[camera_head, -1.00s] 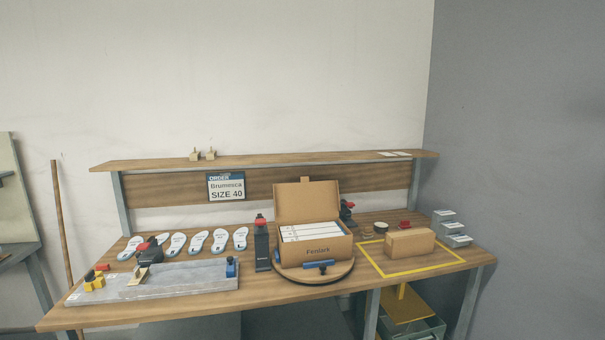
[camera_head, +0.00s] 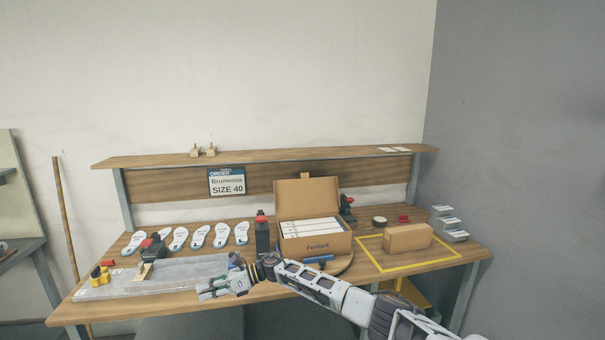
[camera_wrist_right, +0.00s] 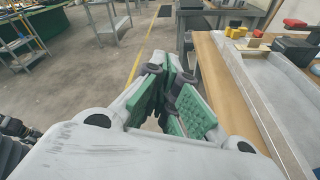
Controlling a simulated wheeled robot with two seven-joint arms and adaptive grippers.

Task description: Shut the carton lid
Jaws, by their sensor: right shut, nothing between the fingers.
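White packs (camera_head: 310,228) fill the carton. My right gripper (camera_head: 203,290) is shut and empty at the bench's front edge, left of and in front of the carton. The right wrist view shows its green-padded fingers (camera_wrist_right: 172,98) together beside the bench edge. My left gripper is not in view.
A dark upright tool (camera_head: 262,236) stands just left of the carton. A closed brown box (camera_head: 407,238) lies inside a yellow outline at the right. A grey slab (camera_head: 185,272) with clamps and several insoles (camera_head: 201,236) occupy the left. A shelf (camera_head: 270,158) runs behind the lid.

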